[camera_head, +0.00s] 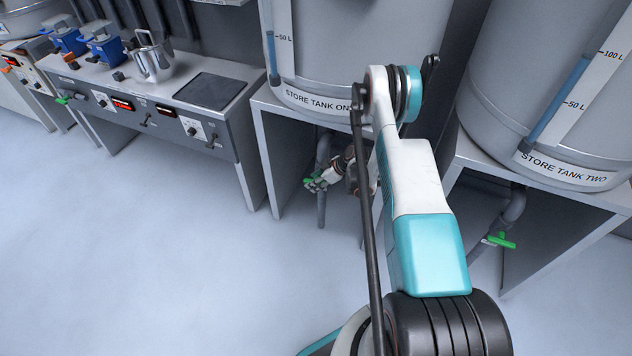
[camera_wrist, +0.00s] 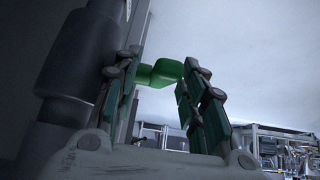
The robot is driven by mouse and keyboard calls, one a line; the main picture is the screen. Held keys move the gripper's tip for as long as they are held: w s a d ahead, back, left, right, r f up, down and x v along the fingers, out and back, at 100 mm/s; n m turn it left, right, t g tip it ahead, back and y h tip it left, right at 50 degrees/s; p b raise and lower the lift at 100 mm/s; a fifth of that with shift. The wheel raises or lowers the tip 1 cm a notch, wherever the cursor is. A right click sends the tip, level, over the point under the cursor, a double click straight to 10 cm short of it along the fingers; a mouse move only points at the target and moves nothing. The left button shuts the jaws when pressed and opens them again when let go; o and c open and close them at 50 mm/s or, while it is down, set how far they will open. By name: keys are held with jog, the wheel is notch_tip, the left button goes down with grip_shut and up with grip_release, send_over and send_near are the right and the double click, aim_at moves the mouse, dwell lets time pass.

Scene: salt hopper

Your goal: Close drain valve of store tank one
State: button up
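Store tank one (camera_head: 350,45) is a large grey tank on a stand in the head view, with its name label on the lower rim. Its drain pipe (camera_head: 321,208) comes down below it, with a green valve handle (camera_head: 311,187) on it. My gripper (camera_head: 322,183) is at this handle under the tank, partly hidden by my arm. In the wrist view, the fingers of my gripper (camera_wrist: 160,85) stand apart, and the green handle (camera_wrist: 165,71) shows between and just beyond the fingertips. I cannot tell whether a finger touches it. A dark pipe (camera_wrist: 80,55) runs close on the left.
Store tank two (camera_head: 560,80) stands on the right, with its own pipe and green valve handle (camera_head: 500,241). The stand leg (camera_head: 268,165) of store tank one is left of my gripper. A bench (camera_head: 150,95) with a metal pot (camera_head: 153,58) is at left. The floor in front is clear.

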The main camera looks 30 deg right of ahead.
jog(key=v, duration=1.1)
jog(key=shift+s+r, duration=0.15)
jog(key=shift+r, duration=0.15)
jog(key=shift+d, duration=0.15)
